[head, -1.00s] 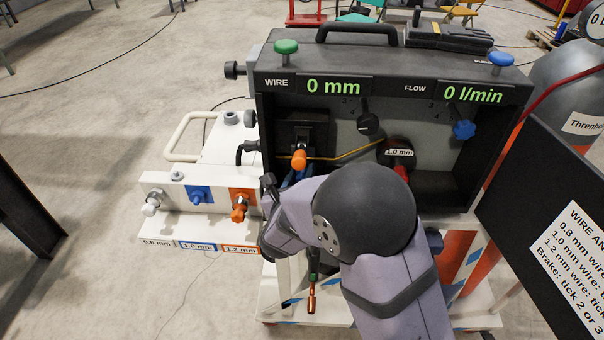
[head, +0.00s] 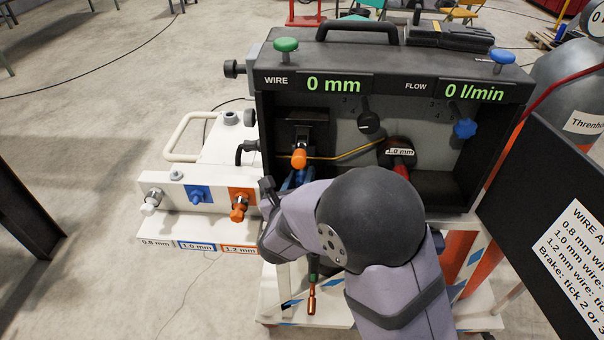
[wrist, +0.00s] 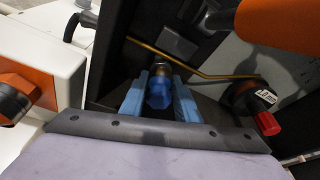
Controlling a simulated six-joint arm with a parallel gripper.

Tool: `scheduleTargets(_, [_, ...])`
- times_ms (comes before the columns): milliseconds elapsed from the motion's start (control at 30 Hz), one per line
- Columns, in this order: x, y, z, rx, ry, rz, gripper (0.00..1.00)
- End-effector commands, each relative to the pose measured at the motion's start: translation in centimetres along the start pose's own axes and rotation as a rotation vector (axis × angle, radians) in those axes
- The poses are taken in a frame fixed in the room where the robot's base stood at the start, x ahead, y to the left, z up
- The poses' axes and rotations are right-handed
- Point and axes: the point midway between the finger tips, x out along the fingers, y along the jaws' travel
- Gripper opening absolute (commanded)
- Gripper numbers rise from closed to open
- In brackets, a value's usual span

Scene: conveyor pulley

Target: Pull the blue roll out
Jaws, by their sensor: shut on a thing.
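The blue roll (wrist: 159,91) sits at the feed spot inside the dark machine case, below the orange end of the pressure arm. My gripper (wrist: 159,98) has its two blue fingers on either side of the roll and is shut on it. In the head view my gripper (head: 297,180) reaches into the lower left of the case, and the roll is mostly hidden behind the fingers and wrist. I cannot tell whether the roll is still on its shaft.
The white rack (head: 183,180) at the left carries 0.8, 1.0 and 1.2 mm labels, a blue square (head: 197,194) in the middle and an orange knob (head: 238,212). The orange lever (head: 299,159) is close above my fingers. A copper-coloured wire (head: 345,152) runs right to the spool (head: 400,160).

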Motion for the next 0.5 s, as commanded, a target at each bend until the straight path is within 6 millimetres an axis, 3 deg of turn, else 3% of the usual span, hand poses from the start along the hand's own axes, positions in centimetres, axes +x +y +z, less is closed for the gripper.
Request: scheduleTargets(500, [-1.4, 0.1, -0.4, 0.0, -0.001, 0.001, 0.0])
